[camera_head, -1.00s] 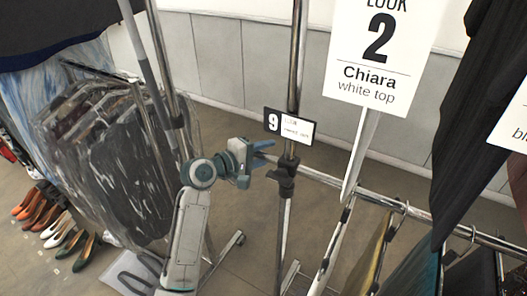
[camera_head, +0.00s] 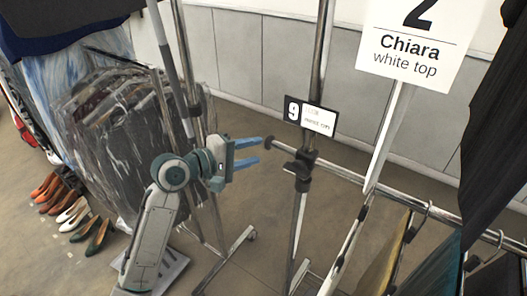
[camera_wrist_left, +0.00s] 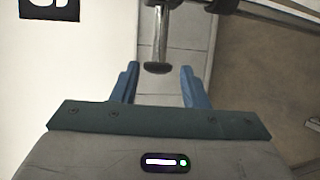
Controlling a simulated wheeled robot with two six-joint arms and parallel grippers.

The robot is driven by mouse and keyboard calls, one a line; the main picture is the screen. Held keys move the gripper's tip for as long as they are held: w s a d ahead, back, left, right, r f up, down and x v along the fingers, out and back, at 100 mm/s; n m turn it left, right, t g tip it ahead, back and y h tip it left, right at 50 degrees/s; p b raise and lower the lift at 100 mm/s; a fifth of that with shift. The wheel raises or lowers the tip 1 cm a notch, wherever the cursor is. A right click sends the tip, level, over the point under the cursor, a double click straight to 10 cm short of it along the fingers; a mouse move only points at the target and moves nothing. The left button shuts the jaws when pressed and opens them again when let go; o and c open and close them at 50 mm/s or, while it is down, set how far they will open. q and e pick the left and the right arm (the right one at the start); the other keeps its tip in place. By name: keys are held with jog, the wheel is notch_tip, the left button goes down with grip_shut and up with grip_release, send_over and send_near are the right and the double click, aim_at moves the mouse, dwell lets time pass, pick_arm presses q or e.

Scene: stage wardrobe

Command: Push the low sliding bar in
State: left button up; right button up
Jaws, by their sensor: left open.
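The low sliding bar (camera_head: 344,174) is a chrome rail running through a black clamp (camera_head: 300,164) on an upright pole. Its dark end cap (camera_head: 269,141) sticks out a little to the left of the clamp. My left gripper (camera_head: 257,151), with blue fingers, is open and empty just left of that cap. In the left wrist view the cap (camera_wrist_left: 158,67) shows between the fingertips of the left gripper (camera_wrist_left: 160,69); I cannot tell whether they touch it. My right gripper is out of view.
A number 9 card (camera_head: 311,115) hangs on the pole above the clamp. A white "Chiara" sign (camera_head: 412,50) stands at right. Garments hang on the bar at lower right. Plastic-covered clothes (camera_head: 120,140) and several shoes (camera_head: 75,212) are at left.

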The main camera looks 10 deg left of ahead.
pick_arm(q)
jog(key=shift+s+a+r, duration=0.1)
jog(key=shift+s+a, duration=0.3)
jog(key=shift+s, duration=0.05)
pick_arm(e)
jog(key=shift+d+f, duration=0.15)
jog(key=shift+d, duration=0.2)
